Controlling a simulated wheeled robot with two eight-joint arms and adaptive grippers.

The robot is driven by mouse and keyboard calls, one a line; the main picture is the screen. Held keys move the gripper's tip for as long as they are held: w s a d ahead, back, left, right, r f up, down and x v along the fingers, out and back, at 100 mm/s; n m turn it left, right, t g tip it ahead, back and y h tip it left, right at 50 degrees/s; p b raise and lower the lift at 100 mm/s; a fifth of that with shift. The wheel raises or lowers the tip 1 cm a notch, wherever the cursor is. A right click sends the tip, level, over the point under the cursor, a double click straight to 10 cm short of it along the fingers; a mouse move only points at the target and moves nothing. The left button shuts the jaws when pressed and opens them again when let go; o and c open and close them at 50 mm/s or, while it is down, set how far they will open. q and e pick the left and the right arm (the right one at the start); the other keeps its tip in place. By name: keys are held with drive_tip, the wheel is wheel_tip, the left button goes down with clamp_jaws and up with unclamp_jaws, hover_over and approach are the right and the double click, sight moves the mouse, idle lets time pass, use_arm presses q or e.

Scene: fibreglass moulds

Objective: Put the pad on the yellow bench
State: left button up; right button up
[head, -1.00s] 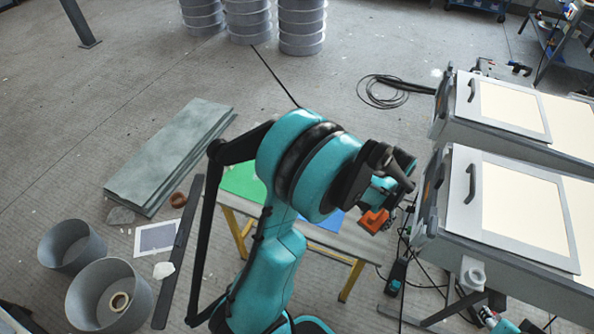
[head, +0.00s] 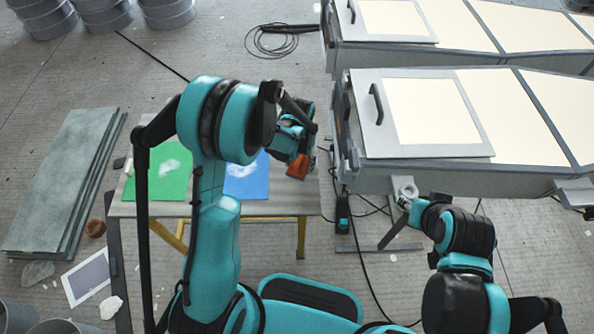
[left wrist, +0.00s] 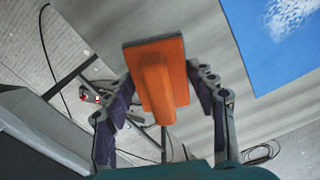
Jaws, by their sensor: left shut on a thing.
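The pad (head: 299,168) is an orange block with a raised grip. My left gripper (head: 297,152) is shut on it, and the left wrist view shows the pad (left wrist: 160,82) between the two fingers. The yellow bench (head: 265,208) has a grey top and yellow legs. In the head view the pad appears over the bench's right end, near the blue sheet; its exact height above the top is unclear. My right gripper (head: 408,197) is at the end of the right arm, by the near mould's lower edge; its fingers are not clear.
A green sheet (head: 157,178) and a blue sheet (head: 247,178) lie on the bench. Two moulds (head: 420,140) stand to the right. A power tool (head: 342,214) and cables lie on the floor beside the bench. Green-grey boards (head: 62,185) are stacked at left.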

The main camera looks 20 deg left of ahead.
sight(299, 170)
use_arm(q)
wheel_tip(299, 170, down, 4)
drive_tip(key=shift+r+b, duration=0.1)
drive_tip(key=shift+b, duration=0.6)
drive_tip(key=shift+r, duration=0.15)
drive_tip(key=shift+s, duration=0.1)
drive_tip(key=o, duration=0.7)
drive_tip(key=shift+f, duration=0.25)
drive_tip(key=o, duration=0.4)
drive_tip(key=shift+r, duration=0.1)
